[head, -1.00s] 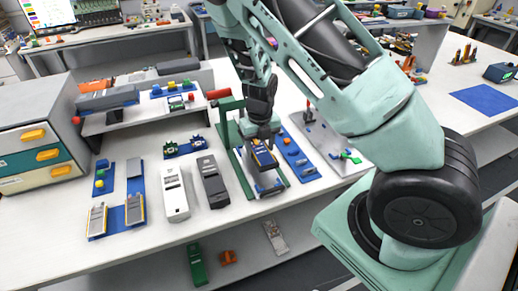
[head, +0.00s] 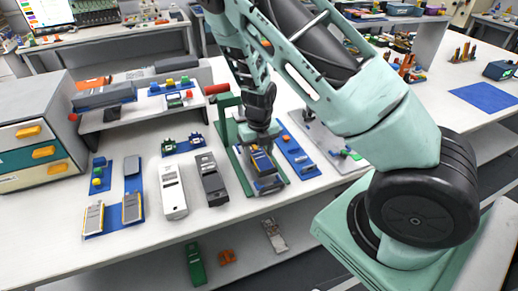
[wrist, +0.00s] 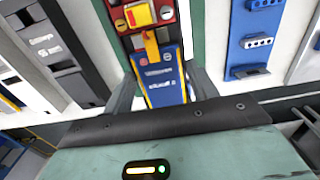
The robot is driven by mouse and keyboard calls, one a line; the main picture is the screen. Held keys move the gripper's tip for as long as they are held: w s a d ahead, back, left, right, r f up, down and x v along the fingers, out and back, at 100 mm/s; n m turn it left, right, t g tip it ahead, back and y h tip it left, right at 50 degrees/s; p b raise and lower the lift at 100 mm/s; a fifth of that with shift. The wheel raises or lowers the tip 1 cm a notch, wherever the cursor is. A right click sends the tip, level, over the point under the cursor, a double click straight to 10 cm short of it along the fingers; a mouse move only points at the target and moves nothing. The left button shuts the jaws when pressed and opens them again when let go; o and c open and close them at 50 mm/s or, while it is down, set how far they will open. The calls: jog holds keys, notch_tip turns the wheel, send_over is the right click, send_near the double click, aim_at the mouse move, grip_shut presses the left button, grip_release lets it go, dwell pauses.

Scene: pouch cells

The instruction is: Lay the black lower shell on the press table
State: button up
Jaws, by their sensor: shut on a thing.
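My gripper (head: 262,148) points down over the green press (head: 228,120). It is shut on a dark blue piece with yellow edges (head: 262,162), held over the press's narrow base. In the wrist view this blue piece (wrist: 162,88) lies between the two grey fingers (wrist: 163,95), with a red and yellow part (wrist: 140,15) beyond it. The fingers partly hide its sides. A black shell-like case (head: 211,180) lies on the table left of the press; it also shows in the wrist view (wrist: 75,60). I cannot tell whether the held piece belongs to a black lower shell.
A white case (head: 173,190) lies left of the black one. A blue strip with small parts (head: 297,155) and a grey plate (head: 325,140) lie right of the press. A raised shelf (head: 130,115) and a drawer cabinet (head: 30,145) stand left. The table's front strip is clear.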

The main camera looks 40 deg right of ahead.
jog(key=shift+f+b, duration=0.5)
jog(key=shift+f, duration=0.6)
jog(key=shift+p, duration=1.05)
dwell(0.8)
jog(key=shift+f+b, duration=0.7)
jog(key=shift+f, duration=0.3)
jog(key=o, duration=1.1)
notch_tip(320, 180, up, 17)
jog(key=shift+r+p, duration=0.2)
jog(key=shift+p, duration=1.05)
